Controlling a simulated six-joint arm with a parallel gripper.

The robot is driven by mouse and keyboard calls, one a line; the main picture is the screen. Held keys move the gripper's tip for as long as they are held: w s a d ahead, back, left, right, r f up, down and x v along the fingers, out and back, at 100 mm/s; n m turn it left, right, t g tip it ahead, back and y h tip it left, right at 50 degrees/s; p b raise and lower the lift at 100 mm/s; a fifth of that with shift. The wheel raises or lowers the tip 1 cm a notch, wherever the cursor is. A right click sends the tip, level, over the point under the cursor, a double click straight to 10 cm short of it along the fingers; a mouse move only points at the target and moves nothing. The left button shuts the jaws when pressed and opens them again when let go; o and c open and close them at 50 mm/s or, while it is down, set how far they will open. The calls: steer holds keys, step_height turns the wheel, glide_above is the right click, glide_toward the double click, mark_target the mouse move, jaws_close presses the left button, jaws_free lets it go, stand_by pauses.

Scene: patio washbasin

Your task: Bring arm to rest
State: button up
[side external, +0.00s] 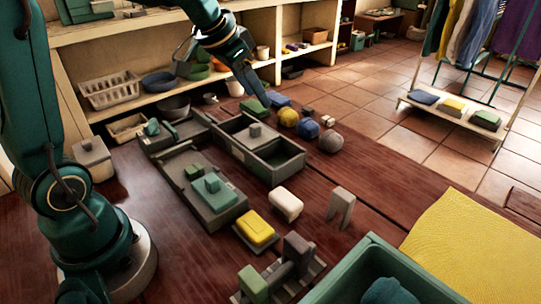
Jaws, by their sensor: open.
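My gripper (257,92) is at the upper middle of the side external view, pointing down and to the right over the far part of the dark red wooden table (165,248). It is open, and no object shows held between its fingers. Its tips are close to a green block (252,107) and a blue block (278,99); I cannot tell whether they touch. My arm stands at the left and reaches across the top of the view.
A grey open box (290,165) and a grey tray (170,176) sit nearer. A yellow sponge (255,229), a white block (286,204) and a teal bin (350,262) are in front. Shelves (120,106) stand behind.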

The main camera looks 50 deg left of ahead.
steer(key=s+d+r, duration=0.3)
steer(key=s+d, duration=0.2)
steer(key=s+d+f, duration=0.1)
steer(key=s+f, duration=0.1)
steer(key=s, duration=0.5)
steer(key=s+d+f+n, duration=0.1)
steer(key=s+d+f, duration=0.1)
steer(key=s, duration=0.5)
steer(key=shift+f, duration=0.2)
